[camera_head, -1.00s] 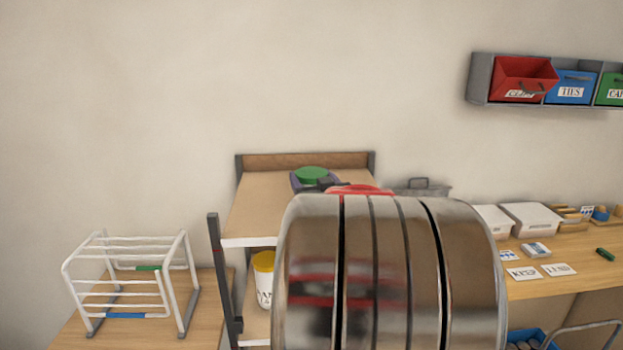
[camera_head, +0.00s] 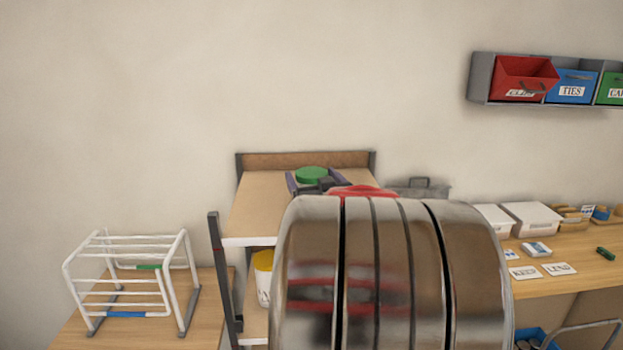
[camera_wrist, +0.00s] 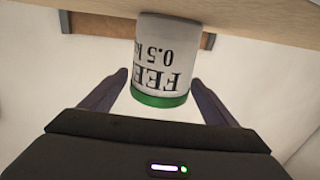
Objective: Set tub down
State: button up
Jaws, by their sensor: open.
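The tub (camera_wrist: 162,50) is white with dark lettering and a green lid (camera_wrist: 160,99). In the wrist view it appears upside down, with its base against the wooden shelf board (camera_wrist: 235,12). In the head view only its green lid (camera_head: 312,174) shows clearly, above the top shelf (camera_head: 262,200); my arm hides much of the rest. My gripper (camera_wrist: 159,80) is open, one finger on each side of the tub, with a visible gap on both sides. The fingers also show beside the lid in the head view (camera_head: 316,183).
A yellow-lidded tub (camera_head: 263,279) stands on the lower shelf. A dark post (camera_head: 226,275) rises at the shelf's left front. A white rack (camera_head: 130,285) stands on a table at left. White boxes (camera_head: 531,219) and cards sit on the right bench. The top shelf's left part is clear.

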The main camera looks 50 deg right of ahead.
jog(key=v, duration=1.1)
jog(key=shift+s+a, duration=0.15)
jog(key=shift+s, duration=0.05)
dwell(0.4)
